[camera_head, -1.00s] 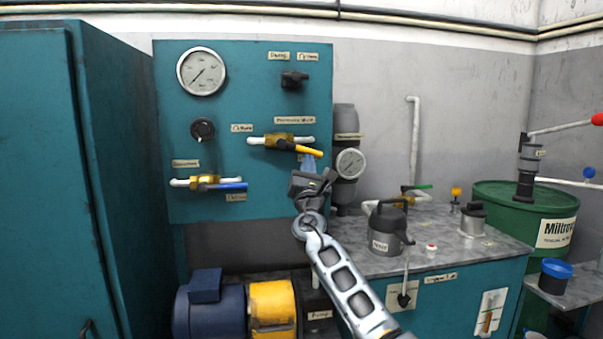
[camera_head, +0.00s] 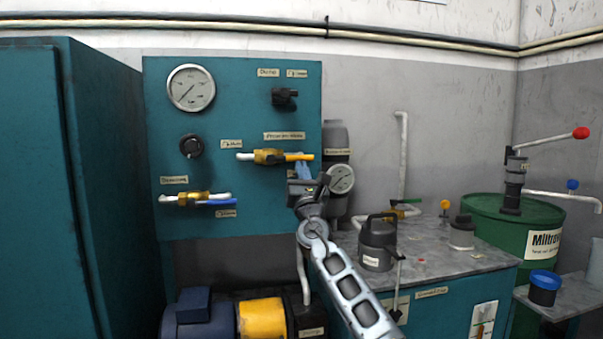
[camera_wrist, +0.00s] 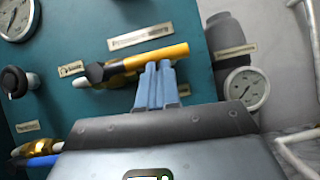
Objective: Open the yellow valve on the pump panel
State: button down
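The yellow valve (camera_head: 270,156) is a brass body on a short white pipe on the teal pump panel (camera_head: 230,100). Its yellow handle (camera_head: 300,157) points right, nearly in line with the pipe. The handle also shows in the wrist view (camera_wrist: 158,57), tilted up to the right, with a dark hub at its left end. My gripper (camera_head: 302,163) is just below the handle; its two blue fingers (camera_wrist: 157,66) are side by side, with their tips at the handle's lower edge. They look shut with nothing between them. I cannot tell whether they touch the handle.
A blue-handled valve (camera_head: 200,199) sits lower left on the panel. A black knob (camera_head: 191,146) and a large gauge (camera_head: 190,88) are above it. A grey cylinder with a gauge (camera_head: 341,179) stands close right of my gripper. A dark can (camera_head: 377,245) stands on the bench.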

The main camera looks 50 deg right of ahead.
jog(key=shift+d, duration=0.15)
jog(key=w+d+f+b+v, duration=0.1)
jog(key=b+v, duration=0.3)
jog(key=v, duration=0.9)
jog(key=shift+f+b, duration=0.4)
jog(key=shift+f, duration=0.2)
